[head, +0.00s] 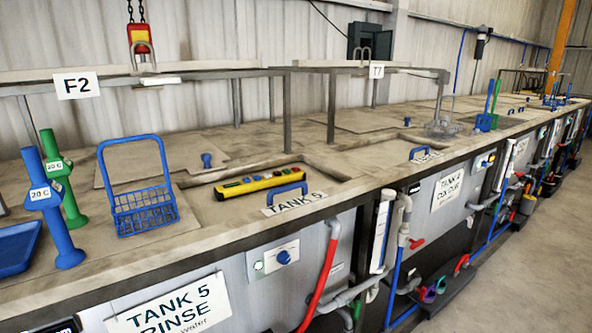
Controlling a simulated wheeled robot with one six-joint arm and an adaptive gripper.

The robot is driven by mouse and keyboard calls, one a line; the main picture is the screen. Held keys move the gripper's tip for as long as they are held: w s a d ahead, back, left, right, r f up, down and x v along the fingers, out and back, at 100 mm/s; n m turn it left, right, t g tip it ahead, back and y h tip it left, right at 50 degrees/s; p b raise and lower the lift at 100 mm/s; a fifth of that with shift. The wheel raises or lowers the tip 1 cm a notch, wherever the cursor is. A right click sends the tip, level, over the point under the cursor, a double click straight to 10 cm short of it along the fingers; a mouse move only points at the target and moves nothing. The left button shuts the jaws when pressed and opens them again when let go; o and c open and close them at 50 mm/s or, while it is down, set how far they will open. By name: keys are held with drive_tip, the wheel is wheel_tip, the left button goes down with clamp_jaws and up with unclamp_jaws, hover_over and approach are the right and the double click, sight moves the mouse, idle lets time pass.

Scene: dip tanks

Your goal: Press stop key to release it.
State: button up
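A yellow control box (260,186) with a row of small coloured keys lies on the bench top, at the edge of the recess behind the Tank 5 label (295,203). The keys are too small to tell surely which is the stop key, or whether it is pressed in. A blue handle (287,189) stands just in front of the box. My gripper is not in view.
A blue wire basket (143,207), a blue tray (17,248), and blue (58,222) and green (67,190) upright tools stand at left. A red-yellow hoist block (140,38) hangs behind. A metal frame (288,112) rises over the bench. The floor (520,270) at right is clear.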

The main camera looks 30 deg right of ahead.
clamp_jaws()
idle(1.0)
